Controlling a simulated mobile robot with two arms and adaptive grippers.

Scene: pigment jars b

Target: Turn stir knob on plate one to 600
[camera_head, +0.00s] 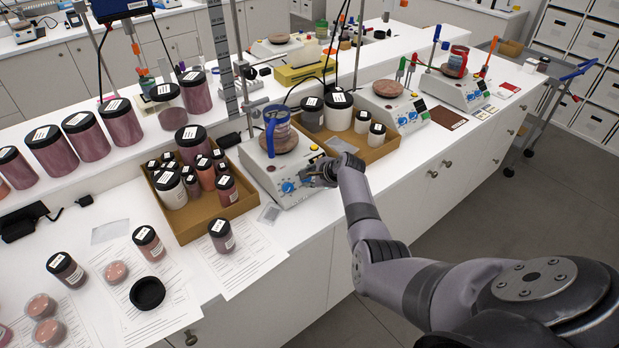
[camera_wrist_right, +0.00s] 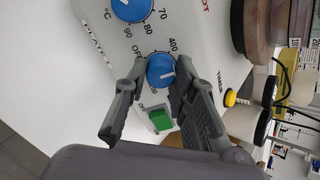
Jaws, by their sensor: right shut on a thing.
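The nearest stirrer plate (camera_head: 262,178) is a white box with a blue-handled beaker (camera_head: 277,130) on its round top. My right gripper (camera_head: 322,172) is at its front panel and hides part of it in the head view. In the wrist view the fingers of my right gripper (camera_wrist_right: 156,82) are closed around the blue stir knob (camera_wrist_right: 160,71), one on each side. The knob has a white pointer line, pointing toward the right of that picture; "OFF" and "400" show around it. The other blue knob, the heat knob (camera_wrist_right: 133,7), carries 70, 80 and 90. My left gripper is out of view.
A green switch (camera_wrist_right: 161,121) and a yellow button (camera_wrist_right: 230,98) sit close to the stir knob. A cardboard tray of jars (camera_head: 215,207) stands left of the plate, another tray (camera_head: 372,152) behind right. More stirrer plates (camera_head: 392,105) stand further along the bench.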

